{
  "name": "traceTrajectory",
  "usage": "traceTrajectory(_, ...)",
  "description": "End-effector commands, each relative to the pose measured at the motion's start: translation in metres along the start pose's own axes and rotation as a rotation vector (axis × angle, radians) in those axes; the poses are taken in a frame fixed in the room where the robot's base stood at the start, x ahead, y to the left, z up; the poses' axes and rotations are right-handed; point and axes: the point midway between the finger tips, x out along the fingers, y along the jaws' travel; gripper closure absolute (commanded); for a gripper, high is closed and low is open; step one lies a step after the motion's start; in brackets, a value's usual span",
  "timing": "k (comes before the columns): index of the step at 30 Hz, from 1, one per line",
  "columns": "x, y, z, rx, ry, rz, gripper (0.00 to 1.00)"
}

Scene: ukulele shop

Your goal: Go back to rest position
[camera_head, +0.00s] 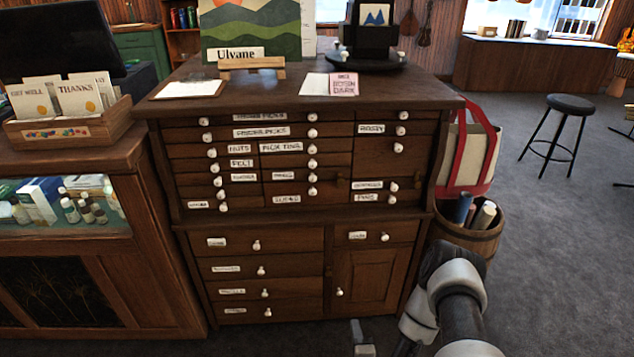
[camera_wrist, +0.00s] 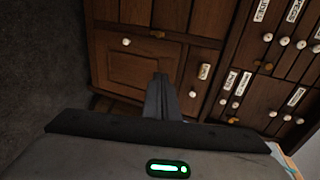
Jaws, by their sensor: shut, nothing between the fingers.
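My gripper shows in the wrist view (camera_wrist: 160,95), its fingers together and nothing between them. It points toward the front of a dark wooden drawer cabinet (camera_wrist: 130,70) with white knobs and labels; I cannot tell whether it touches. In the head view my arm comes up at the lower right, in front of the cabinet (camera_head: 290,240). A grey piece that looks like my gripper (camera_head: 363,340) shows at the bottom edge, below the lower drawers. The rest of it is cut off by the frame.
A glass display counter (camera_head: 80,255) stands at the left, with a card box (camera_head: 75,125) on top. A wooden barrel (camera_head: 468,238) with rolls and a red-trimmed bag (camera_head: 470,150) stand right of the cabinet, near my arm. A black stool (camera_head: 570,105) stands farther right. Carpet there is open.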

Motion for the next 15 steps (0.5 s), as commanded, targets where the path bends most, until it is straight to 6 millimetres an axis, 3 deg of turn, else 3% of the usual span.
traceTrajectory(11,0.051,-0.078,-0.010,-0.283,-0.097,0.082,1.00)
traceTrajectory(15,0.065,-0.126,-0.017,-0.441,-0.136,0.132,1.00)
